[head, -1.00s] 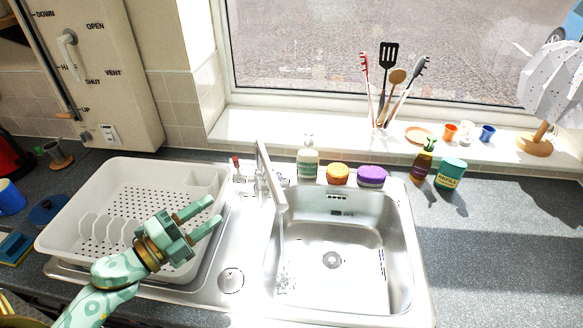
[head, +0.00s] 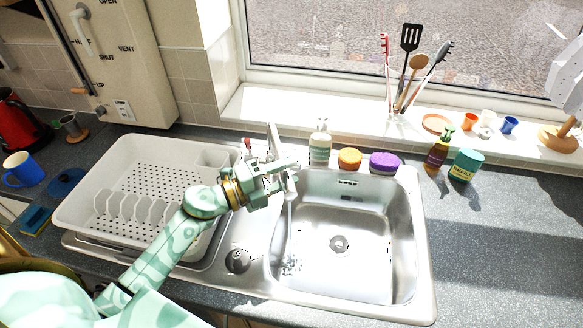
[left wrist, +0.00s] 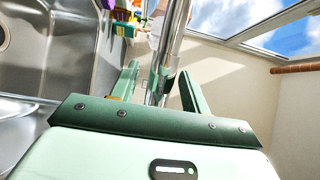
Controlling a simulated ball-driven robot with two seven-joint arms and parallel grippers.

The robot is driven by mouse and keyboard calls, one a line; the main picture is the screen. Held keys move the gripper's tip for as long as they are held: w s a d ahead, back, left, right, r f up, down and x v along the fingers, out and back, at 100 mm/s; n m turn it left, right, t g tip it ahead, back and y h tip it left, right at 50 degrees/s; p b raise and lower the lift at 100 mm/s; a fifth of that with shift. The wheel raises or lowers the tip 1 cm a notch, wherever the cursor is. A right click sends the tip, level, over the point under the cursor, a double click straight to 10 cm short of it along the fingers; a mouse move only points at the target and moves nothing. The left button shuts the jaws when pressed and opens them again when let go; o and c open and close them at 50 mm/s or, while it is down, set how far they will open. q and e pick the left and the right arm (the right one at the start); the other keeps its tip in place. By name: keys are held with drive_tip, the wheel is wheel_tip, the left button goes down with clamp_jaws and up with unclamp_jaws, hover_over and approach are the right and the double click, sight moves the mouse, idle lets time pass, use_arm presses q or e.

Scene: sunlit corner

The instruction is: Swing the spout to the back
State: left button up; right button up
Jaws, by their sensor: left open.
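The chrome tap spout (head: 274,142) stands at the back left of the steel sink (head: 405,215) and reaches forward over the bowl's left side. A thin stream of water seems to fall from its end. My left gripper (head: 289,173) is at the spout, its fingers pointing right. In the left wrist view the spout (left wrist: 172,40) runs up between the two open fingers (left wrist: 158,72). Whether a finger touches it, I cannot tell. The fingers and hand hide part of the tap body. My right gripper is not in view.
A white dish rack (head: 130,155) stands left of the sink, under my left arm.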

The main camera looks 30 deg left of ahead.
use_arm(q)
drive_tip(key=shift+x, duration=0.8)
